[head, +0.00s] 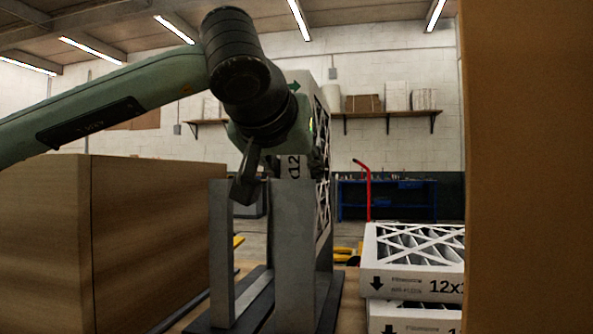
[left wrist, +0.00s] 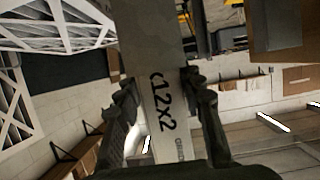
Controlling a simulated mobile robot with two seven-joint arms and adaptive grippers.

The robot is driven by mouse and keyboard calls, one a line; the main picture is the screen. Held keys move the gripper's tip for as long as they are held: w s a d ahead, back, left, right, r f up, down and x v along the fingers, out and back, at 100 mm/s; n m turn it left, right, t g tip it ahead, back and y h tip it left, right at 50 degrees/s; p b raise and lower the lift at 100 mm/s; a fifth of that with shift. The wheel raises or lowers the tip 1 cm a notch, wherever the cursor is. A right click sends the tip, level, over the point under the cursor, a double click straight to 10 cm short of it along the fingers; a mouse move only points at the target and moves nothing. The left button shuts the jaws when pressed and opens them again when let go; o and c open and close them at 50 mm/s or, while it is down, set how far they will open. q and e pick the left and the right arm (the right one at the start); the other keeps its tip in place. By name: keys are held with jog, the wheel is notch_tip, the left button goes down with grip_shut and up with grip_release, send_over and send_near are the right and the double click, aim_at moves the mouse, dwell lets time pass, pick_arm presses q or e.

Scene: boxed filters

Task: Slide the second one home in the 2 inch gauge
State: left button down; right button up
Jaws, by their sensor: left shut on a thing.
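My left gripper (head: 283,168) reaches over from the left and is shut on a white boxed filter (head: 293,165) with a lattice face and a printed size. In the left wrist view, the gripper's fingers (left wrist: 158,86) lie on either side of the filter's edge (left wrist: 160,112), which reads "x12x2". The grey gauge (head: 222,255) has upright plates on a dark base. The held filter stands upright at the gauge's right-hand upright, partly hidden by it and by my wrist. I cannot tell how deep it sits in the slot. My right gripper is out of view.
White boxed filters (head: 412,283) lie stacked at the right. A large brown box (head: 150,245) stands close to the gauge's left, and a brown surface (head: 528,170) fills the right edge. A blue workbench (head: 400,200) and wall shelves are far behind.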

pick_arm(q)
jog(key=shift+f, duration=0.65)
jog(key=shift+r, duration=0.25)
jog(key=shift+r+p, duration=0.4)
jog(key=shift+p, duration=0.05)
jog(key=shift+r, duration=0.35)
dwell(0.8)
jog(key=shift+f+b, duration=0.15)
jog(key=shift+b, duration=0.15)
jog(key=shift+f, duration=0.4)
